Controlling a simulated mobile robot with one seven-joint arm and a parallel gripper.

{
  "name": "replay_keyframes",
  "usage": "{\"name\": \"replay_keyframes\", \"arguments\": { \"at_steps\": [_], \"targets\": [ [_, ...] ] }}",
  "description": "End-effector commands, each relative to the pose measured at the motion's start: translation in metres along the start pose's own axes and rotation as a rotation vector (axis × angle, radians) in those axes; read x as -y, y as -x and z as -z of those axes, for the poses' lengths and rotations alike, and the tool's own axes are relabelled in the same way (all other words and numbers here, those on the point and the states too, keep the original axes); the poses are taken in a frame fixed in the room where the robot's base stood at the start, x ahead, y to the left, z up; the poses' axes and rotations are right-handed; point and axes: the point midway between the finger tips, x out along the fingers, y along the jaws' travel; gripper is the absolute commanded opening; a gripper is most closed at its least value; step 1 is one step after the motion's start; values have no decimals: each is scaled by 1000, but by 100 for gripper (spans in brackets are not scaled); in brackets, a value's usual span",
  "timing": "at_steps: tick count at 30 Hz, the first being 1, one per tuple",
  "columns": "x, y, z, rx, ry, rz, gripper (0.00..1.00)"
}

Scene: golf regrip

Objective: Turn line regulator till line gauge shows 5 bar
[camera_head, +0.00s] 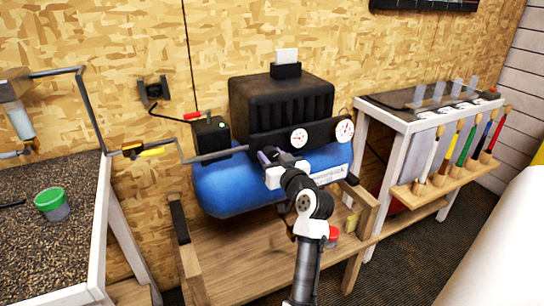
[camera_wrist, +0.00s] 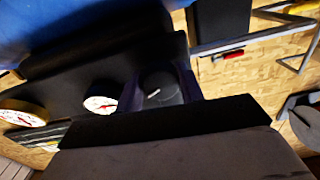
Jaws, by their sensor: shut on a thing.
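The line regulator shows as a round black knob with a white mark (camera_wrist: 160,88) in the wrist view. My gripper (camera_head: 267,157) is shut on this knob, with a dark finger on each side of it. In the head view the gripper and arm hide the knob. Two round white gauges with red marks sit on the black panel: a near one (camera_head: 299,138), also in the wrist view (camera_wrist: 101,104), and a far one (camera_head: 345,131), also in the wrist view (camera_wrist: 22,113). I cannot tell which is the line gauge, and their readings are too small to make out.
The panel is on a compressor with a blue tank (camera_head: 228,188) and a black ribbed housing (camera_head: 280,98), on a wooden bench (camera_head: 235,262). A black switch box (camera_head: 211,138) and pipe are left of the panel.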

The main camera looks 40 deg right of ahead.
Motion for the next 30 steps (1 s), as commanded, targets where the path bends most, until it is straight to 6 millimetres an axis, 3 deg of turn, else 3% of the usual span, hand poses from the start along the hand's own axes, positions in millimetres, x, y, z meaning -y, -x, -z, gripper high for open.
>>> {"name": "replay_keyframes", "arguments": {
  "at_steps": [30],
  "targets": [
    [3,-1,3,-16,-931,1,15]
  ]
}}
